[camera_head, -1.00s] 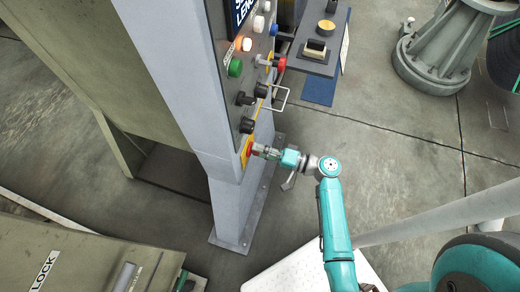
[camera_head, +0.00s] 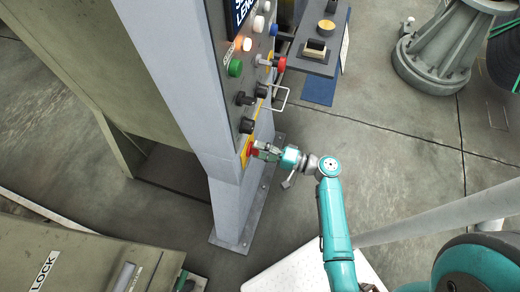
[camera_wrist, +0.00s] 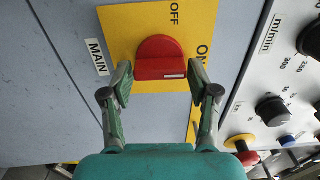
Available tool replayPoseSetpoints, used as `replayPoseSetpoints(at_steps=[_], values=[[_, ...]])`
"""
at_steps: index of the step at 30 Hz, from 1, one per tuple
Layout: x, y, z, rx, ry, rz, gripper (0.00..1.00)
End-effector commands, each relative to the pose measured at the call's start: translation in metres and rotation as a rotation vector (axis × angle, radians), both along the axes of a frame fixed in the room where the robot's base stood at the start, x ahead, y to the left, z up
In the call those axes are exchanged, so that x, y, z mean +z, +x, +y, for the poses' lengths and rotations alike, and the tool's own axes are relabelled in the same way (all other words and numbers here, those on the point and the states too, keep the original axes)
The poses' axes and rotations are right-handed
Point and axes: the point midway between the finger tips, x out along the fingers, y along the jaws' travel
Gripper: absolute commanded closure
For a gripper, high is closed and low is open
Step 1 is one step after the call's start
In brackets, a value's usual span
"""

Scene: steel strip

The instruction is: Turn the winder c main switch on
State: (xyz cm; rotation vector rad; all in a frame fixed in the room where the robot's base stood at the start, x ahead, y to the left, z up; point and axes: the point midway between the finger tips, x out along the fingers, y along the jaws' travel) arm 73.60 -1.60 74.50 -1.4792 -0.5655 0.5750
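The main switch is a red knob (camera_wrist: 160,58) on a yellow plate (camera_wrist: 118,22), marked OFF above it and ON to its right in the wrist view. A white mark sits near the knob's lower right edge. In the head view the red knob (camera_head: 252,149) is low on the grey panel post. My gripper (camera_wrist: 160,80) is open, with one finger on each side of the knob. Small gaps seem to show between fingers and knob. My gripper (camera_head: 264,150) also reaches the switch in the head view.
Above the switch are black knobs (camera_head: 247,126), a wire handle (camera_head: 280,98), a green button (camera_head: 235,68) and a red button (camera_head: 281,64). A shelf-like control box (camera_head: 318,48) juts out above.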

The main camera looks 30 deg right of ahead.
Motion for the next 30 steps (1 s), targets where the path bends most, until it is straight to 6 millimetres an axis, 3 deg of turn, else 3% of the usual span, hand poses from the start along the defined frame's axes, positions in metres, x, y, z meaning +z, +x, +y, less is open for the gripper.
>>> replayPoseSetpoints(at_steps=[17, 30], values=[[0.000, -0.003, -0.002, 0.001, -0.001, -0.001, 0.23], [0.000, -0.044, -0.041, -0.004, 0.000, 0.000, 0.23]])
